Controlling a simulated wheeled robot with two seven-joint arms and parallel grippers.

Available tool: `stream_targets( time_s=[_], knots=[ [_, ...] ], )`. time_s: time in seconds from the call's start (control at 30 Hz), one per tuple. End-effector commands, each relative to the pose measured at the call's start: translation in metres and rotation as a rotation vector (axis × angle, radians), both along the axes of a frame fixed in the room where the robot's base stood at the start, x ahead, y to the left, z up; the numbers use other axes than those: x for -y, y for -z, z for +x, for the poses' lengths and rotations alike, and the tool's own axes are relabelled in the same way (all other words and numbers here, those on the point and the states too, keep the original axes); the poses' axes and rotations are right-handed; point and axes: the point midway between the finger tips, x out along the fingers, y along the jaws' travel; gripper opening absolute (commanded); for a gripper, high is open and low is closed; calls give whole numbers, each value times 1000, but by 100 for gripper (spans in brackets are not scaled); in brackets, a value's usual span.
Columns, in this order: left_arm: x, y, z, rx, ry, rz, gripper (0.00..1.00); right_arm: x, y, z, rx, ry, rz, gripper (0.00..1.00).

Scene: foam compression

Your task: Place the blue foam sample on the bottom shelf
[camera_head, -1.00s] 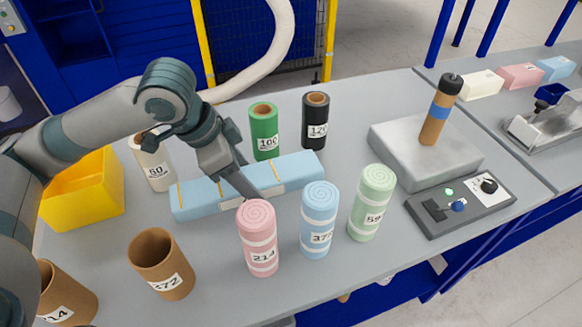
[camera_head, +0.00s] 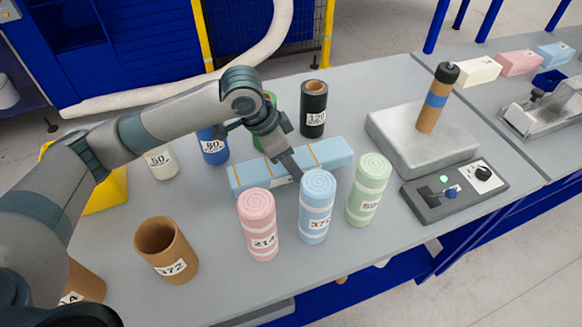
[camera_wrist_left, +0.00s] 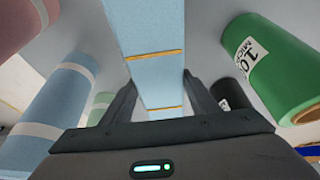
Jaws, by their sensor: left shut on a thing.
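The blue foam sample is a long light-blue block (camera_head: 334,153) with thin orange bands, at mid-table behind the foam rolls. My left gripper (camera_head: 291,166) reaches down over its middle and is shut on it. In the left wrist view the block (camera_wrist_left: 150,75) runs between the two fingers. I cannot tell whether it is clear of the table top. Part of a blue lower level (camera_head: 345,297) shows below the table's front edge; most of it is hidden. My right gripper is not in view.
Pink (camera_head: 258,228), blue (camera_head: 315,212) and green (camera_head: 369,190) foam rolls stand close in front of the block. Film rolls, including a black one (camera_head: 314,108), stand behind it. A metal plate (camera_head: 423,141) and control box (camera_head: 455,190) are at right, a cardboard tube (camera_head: 167,250) front left.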

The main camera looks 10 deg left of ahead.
Motion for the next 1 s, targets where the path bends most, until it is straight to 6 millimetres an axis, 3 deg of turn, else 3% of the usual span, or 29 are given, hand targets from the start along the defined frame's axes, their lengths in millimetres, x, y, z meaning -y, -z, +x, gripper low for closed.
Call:
stream_targets(
  time_s=[0.4,0.73,1.0],
  knots=[
    [1,3,2,-1,-1,-1,33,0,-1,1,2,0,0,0],
    [0,37,1,-2,-1,0,33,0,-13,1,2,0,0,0],
    [1,41,1,2,1,0,33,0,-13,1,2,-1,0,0]
  ],
)
